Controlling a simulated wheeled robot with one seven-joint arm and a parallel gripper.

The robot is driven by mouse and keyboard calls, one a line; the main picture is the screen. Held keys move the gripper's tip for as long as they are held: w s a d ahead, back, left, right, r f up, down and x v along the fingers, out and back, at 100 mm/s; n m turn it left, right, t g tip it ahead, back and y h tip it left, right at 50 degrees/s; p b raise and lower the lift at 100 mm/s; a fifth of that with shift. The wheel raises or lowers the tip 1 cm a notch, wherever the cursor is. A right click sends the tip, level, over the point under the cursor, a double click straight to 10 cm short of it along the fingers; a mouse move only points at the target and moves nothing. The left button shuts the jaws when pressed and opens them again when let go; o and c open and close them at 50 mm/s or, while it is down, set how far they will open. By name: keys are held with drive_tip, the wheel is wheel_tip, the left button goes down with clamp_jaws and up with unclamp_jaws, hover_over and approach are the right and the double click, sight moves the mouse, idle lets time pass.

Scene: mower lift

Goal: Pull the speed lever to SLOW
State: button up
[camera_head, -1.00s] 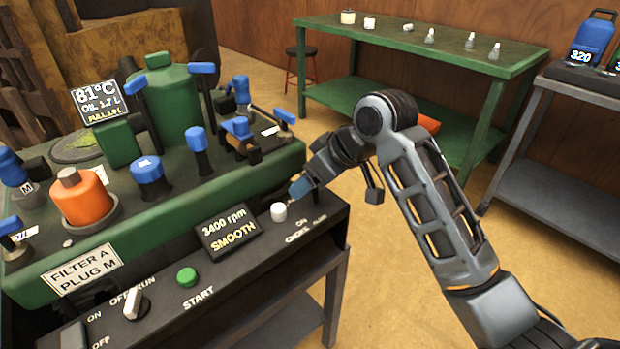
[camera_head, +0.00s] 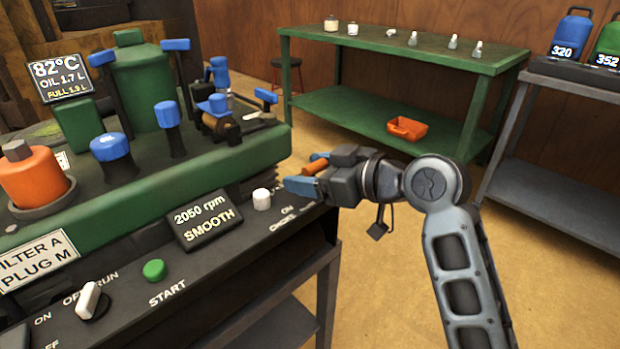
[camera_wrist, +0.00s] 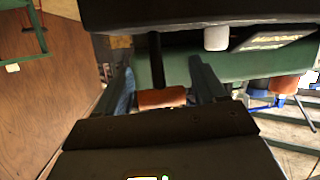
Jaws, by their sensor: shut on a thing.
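My gripper (camera_head: 311,172) is at the right end of the green mower engine (camera_head: 245,163), above the dark control panel. Its blue-tipped fingers are closed around an orange-brown cylindrical grip (camera_head: 315,166), which appears to be the speed lever's handle. In the wrist view the orange grip (camera_wrist: 162,98) lies between the two fingers, with a dark rod (camera_wrist: 156,60) running from it to the panel. The lever's base and any SLOW mark are hidden. The small display (camera_head: 203,222) reads 2050 rpm, SMOOTH.
A white choke knob (camera_head: 261,199) stands just left of my gripper. A green START button (camera_head: 154,270) and white switch (camera_head: 88,298) are farther left. A green table (camera_head: 400,50) with an orange tray (camera_head: 407,128) stands behind. Floor to the right is free.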

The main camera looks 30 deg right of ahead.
drive_tip(key=shift+a, duration=0.15)
drive_tip(key=o, duration=1.4)
drive_tip(key=p+v, duration=0.1)
drive_tip(key=v, duration=0.7)
drive_tip(key=shift+f, duration=0.15)
